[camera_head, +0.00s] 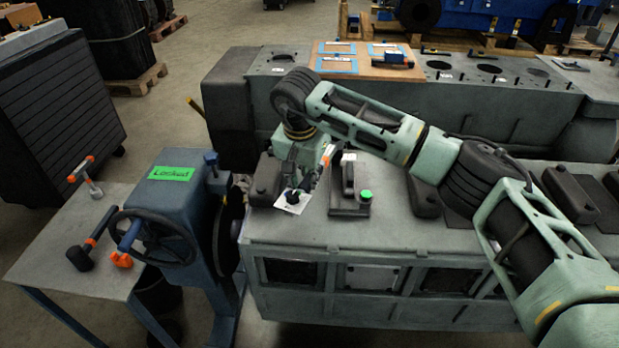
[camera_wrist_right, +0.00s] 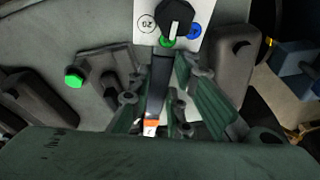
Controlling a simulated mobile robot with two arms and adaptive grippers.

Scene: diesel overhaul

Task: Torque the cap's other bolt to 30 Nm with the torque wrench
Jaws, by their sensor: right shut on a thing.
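My right gripper (camera_head: 306,181) is low over the left end of the grey-green engine block (camera_head: 390,235). It is shut on a dark bar with an orange band (camera_wrist_right: 152,100), which looks like the torque wrench. A black round knob with a white mark (camera_wrist_right: 175,17) lies beyond the bar, over a white card (camera_wrist_right: 146,22). The card carries a "20" and green and blue spots, and also shows in the head view (camera_head: 291,204). Beside the gripper stands a dark fixture with a green button (camera_head: 350,185). I cannot make out the cap's bolts. My left gripper is out of view.
A blue stand (camera_head: 183,185) with a handwheel and a green "Locked" label stands left of the block. A grey side table (camera_head: 60,240) holds orange-ended tools. Dark raised blocks (camera_head: 424,196) sit along the block top. A second grey housing (camera_head: 300,62) stands behind.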

